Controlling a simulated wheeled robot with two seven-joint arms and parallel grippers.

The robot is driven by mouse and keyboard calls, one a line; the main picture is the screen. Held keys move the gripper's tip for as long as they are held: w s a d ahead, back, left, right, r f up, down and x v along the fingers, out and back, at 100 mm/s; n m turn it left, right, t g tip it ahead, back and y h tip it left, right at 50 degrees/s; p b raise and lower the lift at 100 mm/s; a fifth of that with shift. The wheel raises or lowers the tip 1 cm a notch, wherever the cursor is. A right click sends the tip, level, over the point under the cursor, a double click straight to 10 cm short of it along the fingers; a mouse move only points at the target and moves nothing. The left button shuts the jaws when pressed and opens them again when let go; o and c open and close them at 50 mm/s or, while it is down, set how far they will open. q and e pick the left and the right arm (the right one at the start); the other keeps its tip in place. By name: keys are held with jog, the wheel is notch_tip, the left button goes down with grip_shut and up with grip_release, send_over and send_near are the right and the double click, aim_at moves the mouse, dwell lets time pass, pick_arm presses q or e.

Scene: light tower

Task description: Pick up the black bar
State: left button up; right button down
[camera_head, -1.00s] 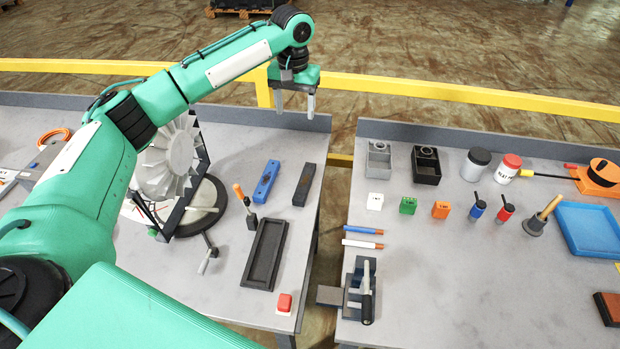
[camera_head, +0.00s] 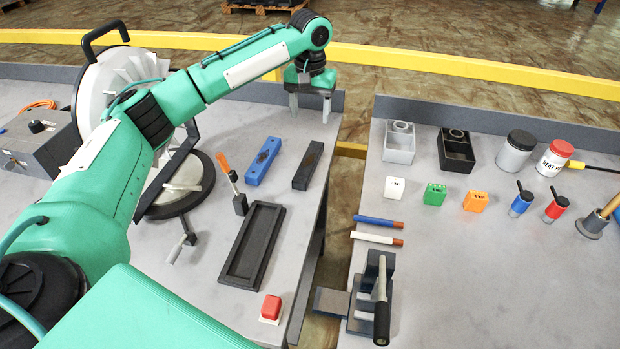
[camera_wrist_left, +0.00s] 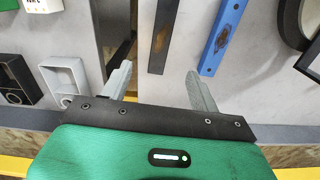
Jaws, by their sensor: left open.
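The black bar (camera_head: 308,165) lies flat on the left table near its right edge, just right of a blue bar (camera_head: 263,161). In the left wrist view the black bar (camera_wrist_left: 164,37) is beyond the fingertips, with the blue bar (camera_wrist_left: 224,36) to its right. My left gripper (camera_head: 310,112) is above the back of the left table, behind the black bar and apart from it. Its two fingers are spread with nothing between them, as the left wrist view (camera_wrist_left: 158,78) also shows. My right gripper is not in view.
A black tray (camera_head: 227,271), a red button (camera_head: 271,308) and an orange-handled tool (camera_head: 232,178) are on the left table. A fan-like wheel (camera_head: 100,90) stands at left. A gap separates the tables. The right table holds blocks, jars and a lever device (camera_head: 362,300).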

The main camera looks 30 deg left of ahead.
pick_arm(q)
jog(key=f, duration=0.2)
send_over(309, 160)
notch_tip(309, 160, down, 8)
jog(key=shift+d+f, duration=0.1)
jog(key=shift+d, duration=0.05)
jog(key=f, duration=0.4)
jog(key=shift+s+a+p, duration=0.1)
jog(key=shift+a+p, duration=0.1)
jog(key=shift+p, duration=0.15)
jog(key=shift+f, duration=0.6)
jog(key=shift+r, duration=0.1)
jog(key=c, duration=1.3)
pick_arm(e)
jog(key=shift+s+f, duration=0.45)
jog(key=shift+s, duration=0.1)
